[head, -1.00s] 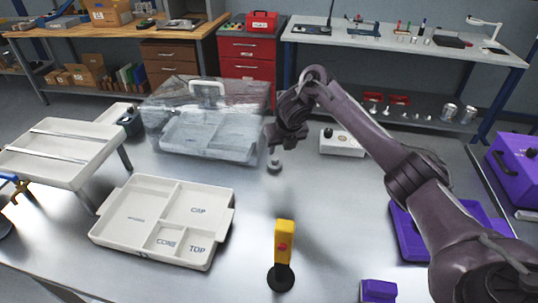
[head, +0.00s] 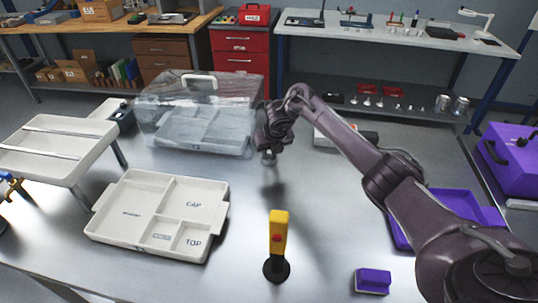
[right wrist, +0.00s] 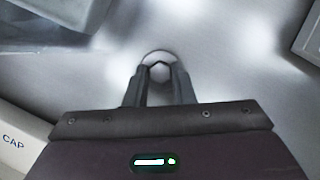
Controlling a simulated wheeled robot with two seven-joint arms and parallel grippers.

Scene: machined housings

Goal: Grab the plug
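The plug (head: 268,159) is a small grey metal piece standing on the bench near the middle of the head view. In the right wrist view the plug (right wrist: 158,71) shows a hexagonal head on a round flange, between the fingertips. My right gripper (head: 268,149) is directly over the plug, pointing down. Its fingers (right wrist: 160,80) stand on both sides of the hexagonal head with hardly any gap. Whether they press on it I cannot tell.
A clear lidded case (head: 150,125) stands just left of the gripper. A white sectioned tray (head: 100,235) lies front left. A yellow post with a red button (head: 279,230) stands in front. A white box (head: 322,138) and a purple tray (head: 458,196) are to the right.

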